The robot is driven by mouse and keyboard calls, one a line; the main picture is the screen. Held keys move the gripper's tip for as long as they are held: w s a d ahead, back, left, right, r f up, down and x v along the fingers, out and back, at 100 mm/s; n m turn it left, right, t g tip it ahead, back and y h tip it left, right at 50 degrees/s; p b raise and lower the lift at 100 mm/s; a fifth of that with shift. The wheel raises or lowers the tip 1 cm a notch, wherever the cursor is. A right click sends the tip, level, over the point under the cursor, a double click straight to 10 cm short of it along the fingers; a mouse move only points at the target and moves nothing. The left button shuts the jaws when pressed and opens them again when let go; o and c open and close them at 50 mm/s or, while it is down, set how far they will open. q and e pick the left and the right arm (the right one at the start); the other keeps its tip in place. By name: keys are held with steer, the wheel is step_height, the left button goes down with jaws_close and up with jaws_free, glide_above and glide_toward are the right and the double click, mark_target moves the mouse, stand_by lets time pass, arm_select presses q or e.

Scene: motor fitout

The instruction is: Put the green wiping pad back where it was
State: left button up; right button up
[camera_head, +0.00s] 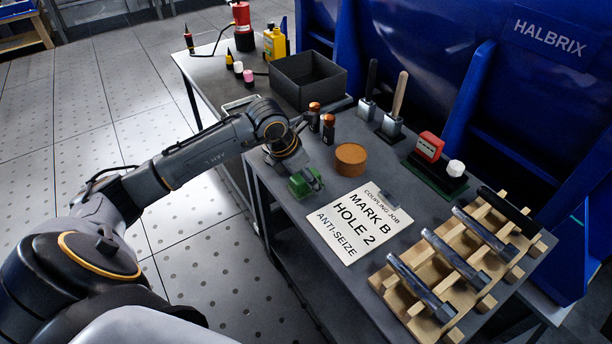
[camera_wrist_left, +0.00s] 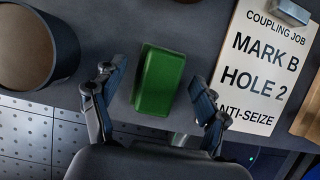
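The green wiping pad (camera_head: 307,184) lies at the left edge of the near table, beside the white card (camera_head: 358,222) marked "MARK B HOLE 2". In the left wrist view the pad (camera_wrist_left: 158,80) is a green block between the two fingers of my left gripper (camera_wrist_left: 160,88). The fingers are spread, with a visible gap on each side of the pad. In the head view my left gripper (camera_head: 303,175) is right over the pad and hides part of it. My right gripper is not in view.
A brown round tin (camera_head: 350,157) and two small dark bottles (camera_head: 327,128) stand just behind the pad. A red stamp (camera_head: 429,147), handled tools in holders (camera_head: 391,125) and a wooden rack (camera_head: 450,265) with metal bars are further right. A black bin (camera_head: 307,82) stands behind.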

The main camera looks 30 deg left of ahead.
arm_select(q)
steer(key=shift+s+a+r, duration=0.1)
steer(key=shift+r, duration=0.35)
steer(key=p+v, duration=0.1)
steer(key=v, duration=1)
steer(key=shift+p, duration=0.3)
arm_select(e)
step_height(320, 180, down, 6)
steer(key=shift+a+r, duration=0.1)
arm_select(q)
steer(key=shift+s, duration=0.15)
